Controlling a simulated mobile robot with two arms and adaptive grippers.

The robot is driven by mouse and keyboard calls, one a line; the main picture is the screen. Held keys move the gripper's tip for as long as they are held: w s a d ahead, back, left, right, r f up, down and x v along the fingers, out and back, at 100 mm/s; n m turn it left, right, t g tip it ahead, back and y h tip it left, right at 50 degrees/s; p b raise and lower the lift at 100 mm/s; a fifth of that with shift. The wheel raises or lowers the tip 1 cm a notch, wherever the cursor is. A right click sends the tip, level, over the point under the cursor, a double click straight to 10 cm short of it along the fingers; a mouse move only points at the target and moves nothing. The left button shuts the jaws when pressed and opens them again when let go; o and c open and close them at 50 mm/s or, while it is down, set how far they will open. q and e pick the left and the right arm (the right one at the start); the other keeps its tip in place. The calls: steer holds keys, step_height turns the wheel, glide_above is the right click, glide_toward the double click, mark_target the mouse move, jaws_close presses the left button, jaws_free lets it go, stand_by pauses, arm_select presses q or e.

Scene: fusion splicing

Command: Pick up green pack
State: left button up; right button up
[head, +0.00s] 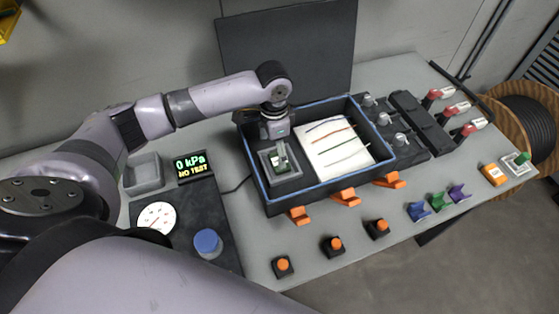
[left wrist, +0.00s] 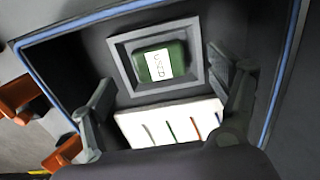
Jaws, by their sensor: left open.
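The green pack (left wrist: 160,62) is a rounded green block with a white label, lying in a grey square tray (left wrist: 118,48) in the left wrist view. In the head view the pack (head: 277,164) is partly hidden by my left gripper (head: 280,152), which hangs above the tray inside the blue-rimmed black case. In the left wrist view my left gripper (left wrist: 165,115) is open, its fingers apart on either side with nothing between them touching. The fingertips appear short of the pack. My right gripper is not in view.
A white card with coloured strips (head: 350,162) lies right of the tray in the case. The case wall (head: 330,190) and orange latches (head: 346,198) surround the work area. A gauge panel (head: 180,215) stands left, and black blocks with orange knobs (head: 333,245) stand in front.

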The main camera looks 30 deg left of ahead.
mark_target(275, 162)
arm_select(q)
step_height(275, 162, down, 5)
steer(key=shift+s+d+f+p, duration=0.1)
steer(key=shift+s+f+p, duration=0.05)
steer(key=shift+p, duration=0.4)
steer(key=shift+s, duration=0.1)
steer(key=c, duration=1.1)
steer(key=shift+c, duration=0.2)
